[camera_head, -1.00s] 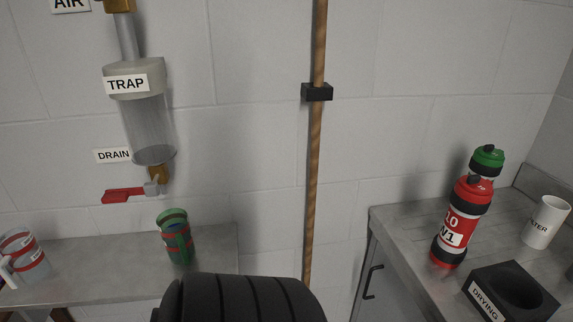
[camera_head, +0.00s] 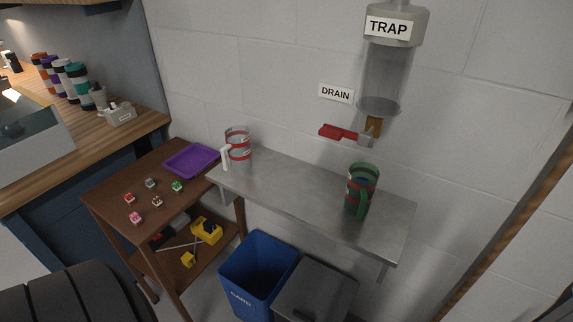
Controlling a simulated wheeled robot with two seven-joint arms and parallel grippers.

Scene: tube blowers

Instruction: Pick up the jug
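Two handled vessels stand upright on a grey metal shelf (camera_head: 300,195) on the wall. At its left end is a clear jug (camera_head: 239,146) with red bands and a white handle on its lower left. Near its right end is a green vessel (camera_head: 360,190) with dark red bands and a green handle facing me. I cannot tell for sure which one the task calls the jug. Neither of my grippers is in view, and nothing touches either vessel.
A trap cylinder (camera_head: 385,75) with a red drain lever (camera_head: 337,132) hangs above the shelf. A brown table (camera_head: 110,190) with a purple tray (camera_head: 192,160) stands left. A blue bin (camera_head: 258,275) and a grey bin (camera_head: 315,290) stand below. A wooden pole (camera_head: 505,240) is at right.

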